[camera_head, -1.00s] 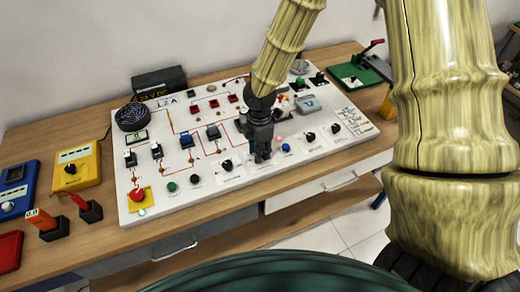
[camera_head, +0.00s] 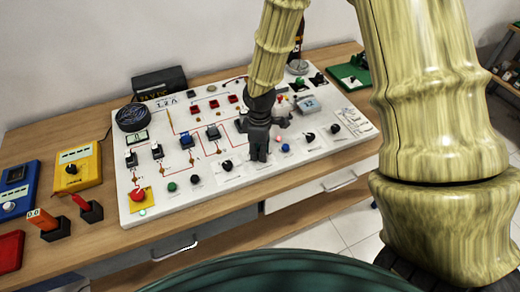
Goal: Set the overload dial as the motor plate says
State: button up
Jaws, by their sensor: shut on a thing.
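A white panel (camera_head: 205,192) lies on the wooden bench, carrying several knobs, switches and red wiring lines. My gripper (camera_head: 259,157) points down at the panel's front middle, shut on what looks like a dial there. The fingers hide that dial, so its pointer and scale cannot be read. A black dial (camera_head: 226,166) stands to the left of my gripper, and a small blue knob (camera_head: 285,148) to its right.
A round black fan-like unit (camera_head: 134,117) and a dark power box (camera_head: 159,83) are at the back left. A yellow meter (camera_head: 74,167) and a red mushroom button (camera_head: 137,194) are on the left. More black dials (camera_head: 310,137) stand right of my gripper. My arm covers the right side.

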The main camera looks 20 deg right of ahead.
jog(key=shift+m, duration=0.5)
jog(key=o, duration=1.1)
jog(key=shift+c, duration=0.2)
notch_tip(320, 180, up, 12)
dwell(0.5)
